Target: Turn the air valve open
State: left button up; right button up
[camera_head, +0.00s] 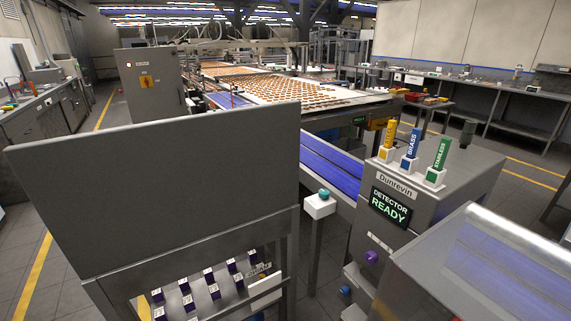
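I cannot pick out the air valve for certain. A purple knob (371,256) sits on the front of the grey detector cabinet (445,190), below its screen (391,207), which reads "DETECTOR READY". A blue round part (345,291) shows low on the left of that cabinet. A teal button (324,194) sits on a white box on a post between the large grey panel and the detector. Neither of my grippers is in view.
A large grey panel (160,170) fills the left foreground, with several numbered purple blocks (185,286) below it. Yellow, blue and green labelled sticks (411,143) stand on the detector. A blue conveyor (330,165) and biscuit-covered belt (290,91) run behind. Floor is clear at left (30,255).

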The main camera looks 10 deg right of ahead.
aim_at(345, 291)
jog(key=i+j, duration=0.15)
jog(key=j, duration=0.25)
jog(key=i+j, duration=0.15)
jog(key=j, duration=0.2)
jog(key=i+j, duration=0.15)
jog(key=j, duration=0.25)
jog(key=z, duration=1.75)
